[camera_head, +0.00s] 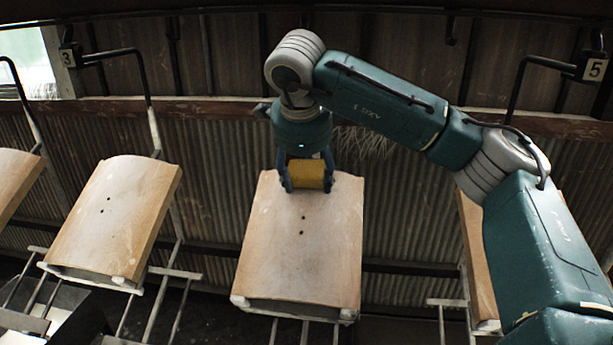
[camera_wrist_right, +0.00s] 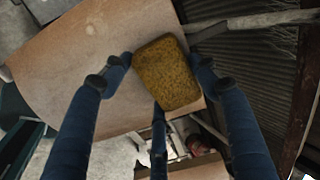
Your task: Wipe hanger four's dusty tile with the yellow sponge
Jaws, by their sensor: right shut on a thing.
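In the head view a curved tan tile (camera_head: 300,245) hangs in the middle, between the hangers marked 3 and 5. Its surface carries pale smudges and two small dark holes. My right gripper (camera_head: 308,180) is at the tile's upper edge, shut on the yellow sponge (camera_head: 307,172). In the right wrist view the sponge (camera_wrist_right: 167,74) sits between the blue fingers, in front of the tile (camera_wrist_right: 75,60). Whether the sponge touches the tile I cannot tell. My left gripper is not in view.
Another tile (camera_head: 115,215) hangs at the left under the number 3 sign (camera_head: 70,56). A partly hidden tile (camera_head: 478,255) hangs at the right behind my right arm, near the number 5 sign (camera_head: 595,67). A corrugated wall (camera_head: 410,220) stands behind.

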